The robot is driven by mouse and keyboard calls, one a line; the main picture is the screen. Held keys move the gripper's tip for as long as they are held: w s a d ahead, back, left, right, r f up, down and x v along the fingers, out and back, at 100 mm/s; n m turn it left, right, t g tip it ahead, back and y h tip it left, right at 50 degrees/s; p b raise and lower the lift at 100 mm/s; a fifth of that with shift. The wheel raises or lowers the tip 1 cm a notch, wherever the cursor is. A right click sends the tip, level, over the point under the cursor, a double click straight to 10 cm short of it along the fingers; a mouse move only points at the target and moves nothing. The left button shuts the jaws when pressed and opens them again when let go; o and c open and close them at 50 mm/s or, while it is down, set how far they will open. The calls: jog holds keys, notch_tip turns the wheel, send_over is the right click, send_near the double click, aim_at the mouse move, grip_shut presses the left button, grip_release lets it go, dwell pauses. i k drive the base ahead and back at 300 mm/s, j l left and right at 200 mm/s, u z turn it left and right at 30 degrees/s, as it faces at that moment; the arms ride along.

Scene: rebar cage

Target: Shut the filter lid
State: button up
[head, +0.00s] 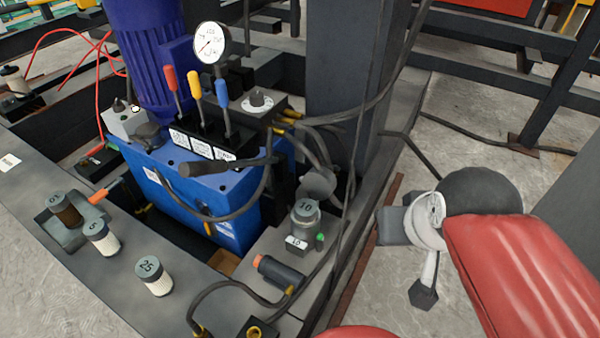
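A filter element with a grey top marked 10 (306,209) sits in the filter housing (300,228) on the right side of the power unit. A round grey lid (317,182) stands raised behind the element, tilted up and apart from its top. The lid's hinge is too small to make out. My gripper (424,293) hangs to the right of the housing over the floor, well apart from the lid. It points down and seems empty. My wrist hides part of it, so its finger gap is unclear.
Loose filters marked 25 (155,276) and 5 (101,238) stand on the left ledge near a brown one (65,209) in a holder. Black hoses (340,235) run close beside the housing. A dark upright post (345,80) stands behind it. An orange-ended cylinder (279,272) lies in front.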

aim_at(318, 185)
jog(key=i+l+u, duration=0.1)
jog(key=u, duration=0.35)
jog(key=l+u, duration=0.1)
jog(key=u, duration=0.4)
jog(key=i+l+u, duration=0.1)
jog(key=u, duration=0.35)
jog(key=l+u, duration=0.2)
jog(key=u, duration=0.3)
jog(key=l+u, duration=0.2)
jog(key=u, duration=0.25)
jog(key=k+l+u, duration=0.1)
jog(key=l+u, duration=0.15)
jog(key=l, duration=0.25)
jog(key=k+l+u, duration=0.2)
jog(key=l, duration=0.3)
jog(key=k+l+u, duration=0.25)
jog(key=l, duration=0.2)
jog(key=k+l+u, duration=0.25)
jog(key=l, duration=0.2)
jog(key=k+l+u, duration=0.25)
jog(key=l, duration=0.15)
jog(key=k+l, duration=0.5)
jog(key=l, duration=0.25)
jog(key=k+l+z, duration=0.2)
jog(key=l, duration=0.3)
jog(key=i+z, duration=0.05)
